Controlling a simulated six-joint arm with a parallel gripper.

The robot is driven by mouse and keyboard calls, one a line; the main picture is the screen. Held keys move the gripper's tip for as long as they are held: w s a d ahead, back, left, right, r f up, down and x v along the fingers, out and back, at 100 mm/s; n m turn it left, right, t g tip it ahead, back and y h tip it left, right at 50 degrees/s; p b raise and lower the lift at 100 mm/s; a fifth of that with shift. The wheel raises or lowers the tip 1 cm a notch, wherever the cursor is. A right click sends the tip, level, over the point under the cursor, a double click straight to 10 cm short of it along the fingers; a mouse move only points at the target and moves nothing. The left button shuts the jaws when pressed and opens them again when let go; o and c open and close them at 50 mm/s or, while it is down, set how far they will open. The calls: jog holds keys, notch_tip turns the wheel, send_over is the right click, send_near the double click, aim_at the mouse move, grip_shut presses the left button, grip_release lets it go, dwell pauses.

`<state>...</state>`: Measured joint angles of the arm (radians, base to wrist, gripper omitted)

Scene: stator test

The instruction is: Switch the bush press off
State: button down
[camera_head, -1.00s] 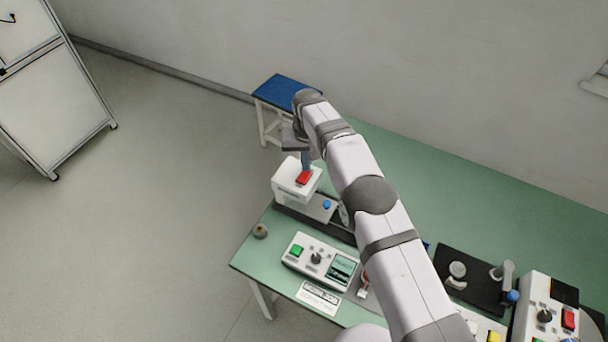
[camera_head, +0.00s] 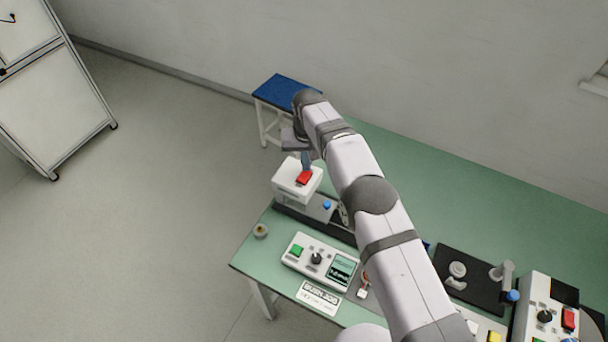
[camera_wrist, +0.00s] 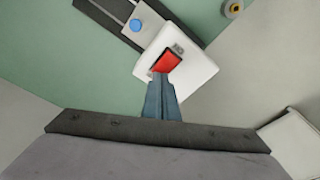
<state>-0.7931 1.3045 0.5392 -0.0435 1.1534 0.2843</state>
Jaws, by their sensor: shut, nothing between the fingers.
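The bush press has a white head (camera_head: 286,180) with a red rocker switch (camera_head: 304,178) on top, at the left end of the green bench. In the wrist view the red switch (camera_wrist: 166,61) sits in the white housing (camera_wrist: 202,72). My gripper (camera_head: 306,168) is shut and empty, pointing down at the switch. In the wrist view its fingertips (camera_wrist: 160,76) are at the switch's near edge. I cannot tell whether they touch it. The fingers hide a little of the switch's edge.
A blue button (camera_head: 326,205) is on the press base. A control box (camera_head: 318,260) with a green button, knob and screen stands in front. A small round part (camera_head: 260,230) lies near the bench's left edge. A blue-topped stool (camera_head: 287,90) stands behind. More devices (camera_head: 545,315) are at right.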

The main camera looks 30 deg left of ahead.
jog(key=shift+f+b, duration=0.55)
jog(key=shift+f, duration=0.2)
dwell(0.6)
jog(key=shift+r, duration=0.1)
notch_tip(320, 180, up, 7)
jog(key=p, duration=0.4)
dwell(0.5)
dwell(0.3)
